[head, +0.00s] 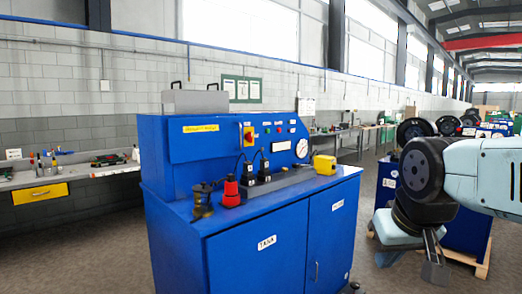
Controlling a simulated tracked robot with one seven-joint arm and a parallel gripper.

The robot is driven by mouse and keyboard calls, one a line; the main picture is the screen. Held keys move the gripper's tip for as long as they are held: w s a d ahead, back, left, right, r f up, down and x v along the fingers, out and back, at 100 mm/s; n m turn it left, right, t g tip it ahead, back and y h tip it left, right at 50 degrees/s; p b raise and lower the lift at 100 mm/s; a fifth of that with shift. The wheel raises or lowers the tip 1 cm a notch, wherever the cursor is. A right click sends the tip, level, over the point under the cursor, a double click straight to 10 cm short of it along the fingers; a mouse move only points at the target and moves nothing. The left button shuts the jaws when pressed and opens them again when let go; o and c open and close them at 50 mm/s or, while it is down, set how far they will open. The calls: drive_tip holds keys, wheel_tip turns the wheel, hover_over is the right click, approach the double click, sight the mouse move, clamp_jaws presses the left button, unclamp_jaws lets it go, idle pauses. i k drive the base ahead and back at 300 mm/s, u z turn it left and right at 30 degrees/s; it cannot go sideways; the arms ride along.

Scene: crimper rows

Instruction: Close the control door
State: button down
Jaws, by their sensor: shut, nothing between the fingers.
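The blue crimper cabinet (165,232) stands in the middle of the head view. Its lower front has a left door (240,270) labelled TANK and a right door (335,235) whose label is too small to read. Both look flush with the front. A blue panel (205,150) with a yellow label is on the upper left and seems to stand slightly proud. Its label is not readable, so I cannot tell which door is the control door. My gripper (435,268) is at the right, shut and empty, pointing down, apart from the cabinet.
A workbench (90,172) with a yellow drawer is at left. Other blue machines stand behind my arm. Grey floor (95,250) is open at front left.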

sight(190, 139)
drive_tip(key=z, duration=0.35)
drive_tip(key=k, duration=0.8)
drive_tip(key=z, duration=0.4)
drive_tip(key=i, duration=1)
drive_tip(key=u, duration=0.45)
drive_tip(key=i, duration=1.35)
drive_tip(key=u, duration=0.45)
